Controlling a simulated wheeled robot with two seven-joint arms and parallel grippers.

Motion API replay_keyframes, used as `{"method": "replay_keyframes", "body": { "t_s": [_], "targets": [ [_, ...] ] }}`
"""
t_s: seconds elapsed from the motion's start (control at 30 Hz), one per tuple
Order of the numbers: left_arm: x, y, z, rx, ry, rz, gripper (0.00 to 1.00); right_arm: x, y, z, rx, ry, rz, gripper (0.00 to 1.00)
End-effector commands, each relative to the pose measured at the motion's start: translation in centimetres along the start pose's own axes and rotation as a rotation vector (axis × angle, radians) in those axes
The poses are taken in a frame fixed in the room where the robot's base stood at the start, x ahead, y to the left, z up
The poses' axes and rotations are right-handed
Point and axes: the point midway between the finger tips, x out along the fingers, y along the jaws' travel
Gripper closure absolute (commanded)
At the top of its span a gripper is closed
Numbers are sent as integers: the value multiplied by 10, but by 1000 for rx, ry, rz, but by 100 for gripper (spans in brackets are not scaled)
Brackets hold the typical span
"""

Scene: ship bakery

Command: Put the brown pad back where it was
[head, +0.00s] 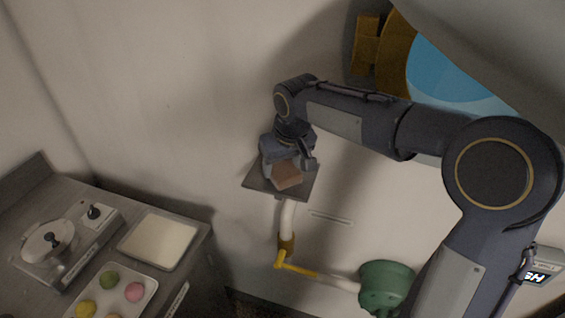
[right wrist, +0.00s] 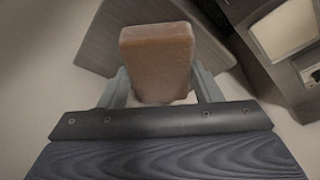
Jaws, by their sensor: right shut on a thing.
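The brown pad (head: 287,176) is a small brown block. My right gripper (head: 288,165) is shut on it, over a small dark square shelf (head: 256,181) by the wall. In the right wrist view the pad (right wrist: 157,60) sits between the two grey fingers of my right gripper (right wrist: 160,88), and the shelf (right wrist: 95,45) is behind it. I cannot tell whether the pad touches the shelf. The gripper hides part of the shelf in the head view. My left gripper is not in view.
A white pipe (head: 288,218) with a yellow lever (head: 297,267) runs below the shelf. A green fitting (head: 385,285) is at its right. A counter at left holds a pale tray (head: 158,242), a tray with coloured balls (head: 143,276) and a lidded device (head: 48,243). A round blue window (head: 445,75) is upper right.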

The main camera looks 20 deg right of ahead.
Motion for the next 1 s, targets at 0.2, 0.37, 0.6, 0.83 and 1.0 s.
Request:
{"method": "replay_keyframes", "body": {
  "t_s": [0.2, 0.37, 0.6, 0.83, 1.0],
  "targets": [
    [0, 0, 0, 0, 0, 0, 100, 0, 0, 0, 0, 0, 0, 38],
    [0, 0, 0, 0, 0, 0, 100, 0, 0, 0, 0, 0, 0, 20],
    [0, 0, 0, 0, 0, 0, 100, -1, 0, 0, 0, 0, 0, 20],
    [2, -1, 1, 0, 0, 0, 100, -24, -1, -1, -1, 5, -1, 20],
    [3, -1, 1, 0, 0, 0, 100, -61, 0, -1, 0, 6, -1, 20]
  ]
}}
